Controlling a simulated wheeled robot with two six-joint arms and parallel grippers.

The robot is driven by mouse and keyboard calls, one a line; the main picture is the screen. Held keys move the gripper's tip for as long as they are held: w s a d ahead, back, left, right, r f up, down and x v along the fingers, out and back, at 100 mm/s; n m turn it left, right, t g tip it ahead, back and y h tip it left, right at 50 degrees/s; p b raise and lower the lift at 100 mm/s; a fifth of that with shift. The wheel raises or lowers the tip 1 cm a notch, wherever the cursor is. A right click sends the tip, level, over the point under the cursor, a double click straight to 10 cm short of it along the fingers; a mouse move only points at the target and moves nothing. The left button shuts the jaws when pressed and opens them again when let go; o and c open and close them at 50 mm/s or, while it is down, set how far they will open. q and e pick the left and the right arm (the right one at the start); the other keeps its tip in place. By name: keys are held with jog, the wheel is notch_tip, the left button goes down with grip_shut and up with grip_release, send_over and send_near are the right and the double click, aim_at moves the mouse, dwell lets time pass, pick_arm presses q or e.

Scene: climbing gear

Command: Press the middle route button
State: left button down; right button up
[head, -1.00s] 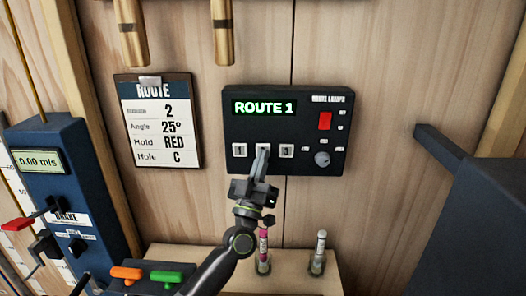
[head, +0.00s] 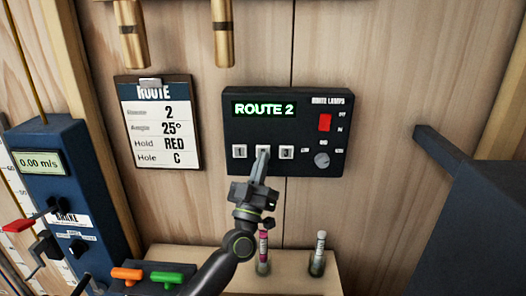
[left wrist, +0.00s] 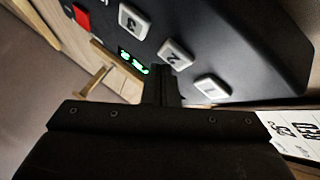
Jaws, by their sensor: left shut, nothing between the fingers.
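The dark route panel (head: 300,106) is on the wooden wall, and its green display (head: 264,109) reads ROUTE 2. Three white buttons sit in a row: button 1 (head: 240,151), the middle button 2 (head: 263,148) and button 3 (head: 287,152). My left gripper (head: 263,155) is shut and empty, its fingertips in front of the middle button and covering most of it. In the left wrist view, button 2 (left wrist: 175,54) shows right by the fingertips (left wrist: 160,78); I cannot tell whether they touch. My right gripper is out of view.
A route card (head: 157,122) hangs left of the panel. A blue brake unit (head: 62,190) stands at the left. A dark block (head: 470,200) juts in at the right.

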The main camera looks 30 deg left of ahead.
pick_arm(q)
jog(key=shift+s+d, duration=0.2)
jog(key=shift+s, duration=0.05)
jog(key=s+d, duration=0.1)
jog(key=s, duration=0.1)
jog(key=s+d+p, duration=0.1)
jog(key=s, duration=0.1)
jog(key=shift+s+d, duration=0.1)
jog(key=shift+d, duration=0.2)
dwell(1.0)
